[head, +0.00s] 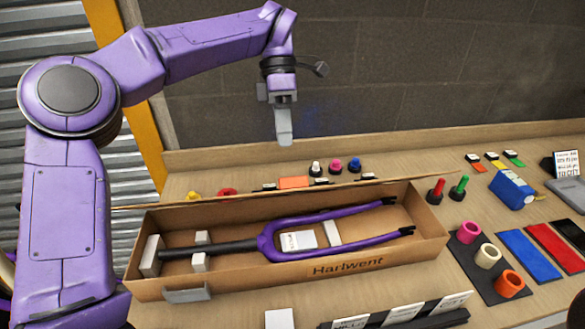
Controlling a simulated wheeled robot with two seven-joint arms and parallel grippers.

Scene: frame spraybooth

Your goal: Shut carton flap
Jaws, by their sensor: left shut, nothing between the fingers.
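A long open cardboard carton (290,279) lies on the wooden bench, with "Hariwent" printed on its front wall. Inside it a purple bicycle fork (265,241) with a dark steerer tube rests among white foam blocks. The carton's flap (240,196) shows as a thin strip along the far long edge, seen nearly edge-on; its exact angle is hard to tell. My left gripper (285,142) is above and behind the far edge of the carton, pointing down. Its fingers are shut and empty, apart from the carton in the picture. My right gripper is not in view.
Small coloured plugs (336,165) stand behind the carton. Right of it are red and green pegs (437,190), a blue box (513,189), a dark mat with coloured rings (488,256) and flat cloths (530,255). A dark labelled strip (405,316) lies in front.

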